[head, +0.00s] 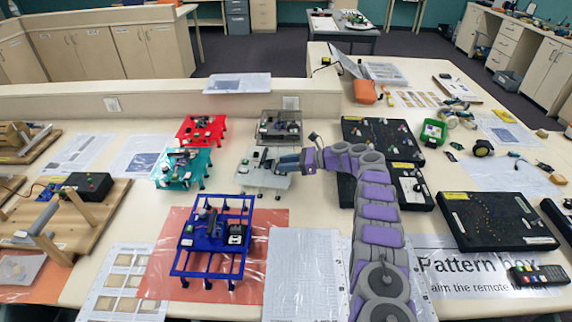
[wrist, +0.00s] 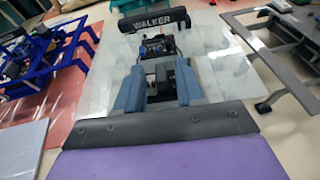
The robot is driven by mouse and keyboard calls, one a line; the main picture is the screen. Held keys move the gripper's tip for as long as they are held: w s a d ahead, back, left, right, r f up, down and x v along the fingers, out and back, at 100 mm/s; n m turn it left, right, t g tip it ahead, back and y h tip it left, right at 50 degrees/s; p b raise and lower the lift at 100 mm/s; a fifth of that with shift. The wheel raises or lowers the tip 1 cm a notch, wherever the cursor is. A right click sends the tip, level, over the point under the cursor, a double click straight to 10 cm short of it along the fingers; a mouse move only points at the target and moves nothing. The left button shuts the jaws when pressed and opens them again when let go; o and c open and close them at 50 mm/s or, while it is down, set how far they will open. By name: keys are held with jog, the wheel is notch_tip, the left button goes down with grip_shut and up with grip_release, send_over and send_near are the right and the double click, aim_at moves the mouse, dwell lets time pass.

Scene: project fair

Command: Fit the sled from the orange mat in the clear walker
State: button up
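The clear walker (head: 264,174) stands on the table in the middle of the head view. In the wrist view its pale see-through deck (wrist: 100,75) lies under my gripper, with a black bar lettered WALKER (wrist: 153,23) at the far end. My gripper (head: 284,162) is over the walker; its two blue-grey fingers show in the wrist view (wrist: 157,80). They close on a dark block of the sled (wrist: 154,48), which carries dark and blue parts. The sled lies along the deck's middle; whether it is seated is hidden. The orange mat (head: 158,281) is at front left.
A blue walker (head: 213,243) stands on the orange mat. Teal (head: 182,168), red (head: 202,130) and dark grey (head: 279,126) walkers stand around the clear one. Black boxes (head: 496,220) fill the right side. Paper sheets (head: 304,277) lie in front.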

jog(key=w+p+v, duration=0.1)
jog(key=p+v, duration=0.1)
jog(key=v, duration=0.5)
jog(key=s+a+r+n+g+h, duration=0.1)
jog(key=s+a+r+n+h, duration=0.3)
jog(key=s+r, duration=0.6)
jog(key=s+r+n+g+h, duration=0.1)
jog(key=s+r+n, duration=0.2)
jog(key=s, duration=0.4)
jog(key=s+r+n+g+h, duration=0.1)
jog(key=s+r+n+h, duration=0.15)
jog(key=s, duration=0.45)
jog(key=s+d+f+n+h, duration=0.1)
jog(key=s+d+n+h, duration=0.1)
jog(key=s, duration=1)
jog(key=s+d+n+h, duration=0.2)
jog(key=s+d+n, duration=0.2)
jog(key=s, duration=0.9)
jog(key=s+d+f+n+h, duration=0.1)
jog(key=s+d+n+h, duration=0.2)
jog(key=s+d, duration=0.4)
jog(key=s+n, duration=0.1)
jog(key=s, duration=0.4)
jog(key=shift+s+f+g, duration=0.35)
jog(key=shift+g, duration=0.05)
